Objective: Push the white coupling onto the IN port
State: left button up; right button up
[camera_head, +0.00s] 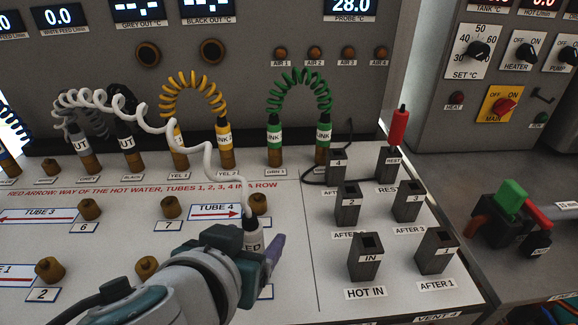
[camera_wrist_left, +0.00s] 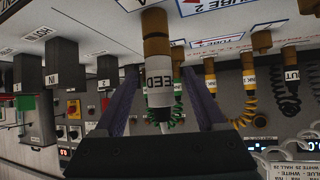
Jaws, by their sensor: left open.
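The white coupling (camera_head: 252,236), labelled FEED, stands upright in the head view at the end of a white coiled hose. In the left wrist view the coupling (camera_wrist_left: 160,88) has a brass end (camera_wrist_left: 155,32) towards the panel; whether it is seated on a port there I cannot tell. My left gripper (camera_head: 258,258) is open, its purple fingers on either side of the coupling with gaps showing in the left wrist view (camera_wrist_left: 160,105). The IN port (camera_head: 366,262) is a dark square post marked HOT IN, right of the gripper. My right gripper is out of view.
Dark posts marked 1 (camera_head: 437,252), 2 (camera_head: 347,207), 3 (camera_head: 408,205) and 4 (camera_head: 338,168) stand near the IN port. Brass ports such as 7 (camera_head: 170,208) dot the panel. Yellow (camera_head: 196,84) and green (camera_head: 300,80) coiled hoses stand behind.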

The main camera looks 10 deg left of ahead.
pick_arm(q)
jog(key=s+r+p, duration=0.3)
jog(key=r+p, duration=0.3)
jog(key=shift+s, duration=0.15)
